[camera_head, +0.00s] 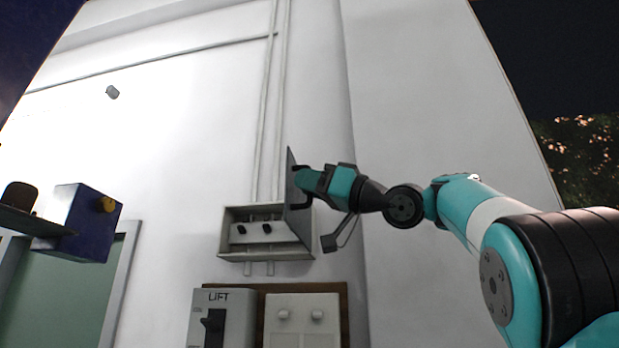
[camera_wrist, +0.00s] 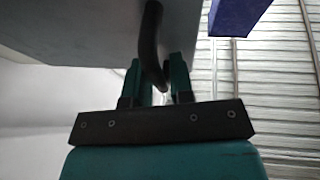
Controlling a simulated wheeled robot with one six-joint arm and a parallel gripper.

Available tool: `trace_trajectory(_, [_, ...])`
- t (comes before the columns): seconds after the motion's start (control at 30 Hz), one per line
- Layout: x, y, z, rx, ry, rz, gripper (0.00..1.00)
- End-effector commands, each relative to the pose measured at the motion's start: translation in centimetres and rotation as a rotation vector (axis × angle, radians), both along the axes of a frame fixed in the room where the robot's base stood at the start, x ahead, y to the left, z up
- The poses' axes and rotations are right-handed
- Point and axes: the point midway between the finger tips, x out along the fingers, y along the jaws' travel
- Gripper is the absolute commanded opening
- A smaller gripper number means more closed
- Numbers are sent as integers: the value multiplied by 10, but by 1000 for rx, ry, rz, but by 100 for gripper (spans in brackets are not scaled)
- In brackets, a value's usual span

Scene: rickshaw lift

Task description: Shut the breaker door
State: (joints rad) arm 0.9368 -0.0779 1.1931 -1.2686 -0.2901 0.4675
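The breaker box (camera_head: 228,248) is a grey metal box on the white wall, with dark switches inside. Its door (camera_head: 292,165) stands open, jutting out from the box's right side. My gripper (camera_head: 305,180) is at the door's right face, coming from the right. In the wrist view, the door (camera_wrist: 75,30) fills the upper left and its dark curved handle (camera_wrist: 150,40) runs down between the two teal fingers of my gripper (camera_wrist: 157,72). The fingers stand apart with gaps around the handle; firm contact is not visible.
Below the box are a grey LIFT switch box (camera_head: 237,310) and a pale panel (camera_head: 302,305) with two knobs. A blue box (camera_head: 85,225) with an orange knob is at the left, near a green door (camera_head: 60,290). Two vertical pipes rise above the breaker box.

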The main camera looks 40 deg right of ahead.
Motion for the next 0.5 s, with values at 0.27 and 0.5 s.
trace_trajectory(0.27, [0, 0, 0, 1, 0, 0, 6])
trace_trajectory(0.5, [0, 0, 0, 0, 0, -1, 0])
